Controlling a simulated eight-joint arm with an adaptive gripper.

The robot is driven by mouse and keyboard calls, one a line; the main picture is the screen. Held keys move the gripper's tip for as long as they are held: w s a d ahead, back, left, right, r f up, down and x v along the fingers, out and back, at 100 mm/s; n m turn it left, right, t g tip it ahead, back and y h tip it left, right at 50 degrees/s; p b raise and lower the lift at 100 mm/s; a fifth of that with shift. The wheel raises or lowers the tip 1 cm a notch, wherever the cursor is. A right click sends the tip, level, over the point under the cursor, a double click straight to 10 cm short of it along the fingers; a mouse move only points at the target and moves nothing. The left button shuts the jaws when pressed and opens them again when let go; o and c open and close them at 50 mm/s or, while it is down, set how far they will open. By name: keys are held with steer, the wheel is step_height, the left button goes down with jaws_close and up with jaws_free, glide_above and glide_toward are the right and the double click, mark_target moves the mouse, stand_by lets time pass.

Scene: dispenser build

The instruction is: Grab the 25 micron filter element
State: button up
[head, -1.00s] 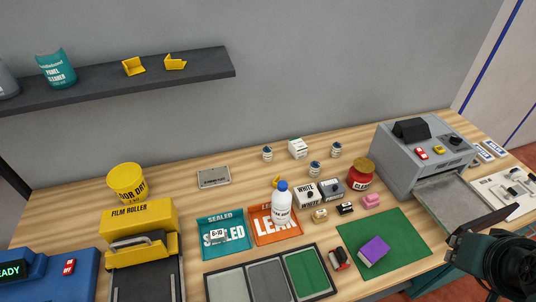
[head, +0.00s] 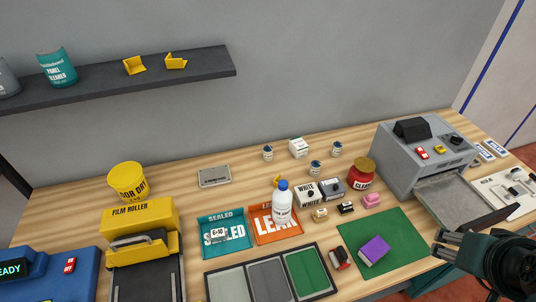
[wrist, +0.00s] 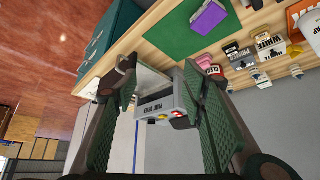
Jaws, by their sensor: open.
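Three small white cylinders with blue bands stand at the back of the bench in the head view: one at the left (head: 267,153), one in the middle (head: 315,168), one at the right (head: 336,149). Their print is too small to read, so I cannot tell which thing is the 25 micron filter element. My gripper (head: 446,250) is at the lower right of the head view, by the bench's front edge and far from these cylinders. In the wrist view my gripper (wrist: 161,80) has its two green fingers wide apart, with nothing held between them.
A grey machine (head: 395,165) with a tray stands at the right. A green mat (head: 400,228) holds a purple block (head: 374,250). A white bottle (head: 282,208), a red jar (head: 361,174) and small boxes crowd the middle. A yellow roller machine (head: 140,222) is at left.

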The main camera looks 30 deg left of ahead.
steer(key=shift+w+a+r, duration=0.1)
steer(key=w+a+r+n+g+y+p, duration=0.1)
steer(key=w+a+r+n+p, duration=0.2)
steer(key=w+a, duration=0.8)
steer(key=n+g+y+p, duration=0.2)
steer(key=n+g+p, duration=0.1)
steer(key=n, duration=0.4)
glide_above(269, 147)
steer(key=s+d, duration=0.2)
steer(key=f, duration=1.9)
steer(key=shift+w+a, duration=0.15)
steer(key=shift+w, duration=0.05)
steer(key=shift+b+x, duration=0.3)
steer(key=shift+x, duration=1.05)
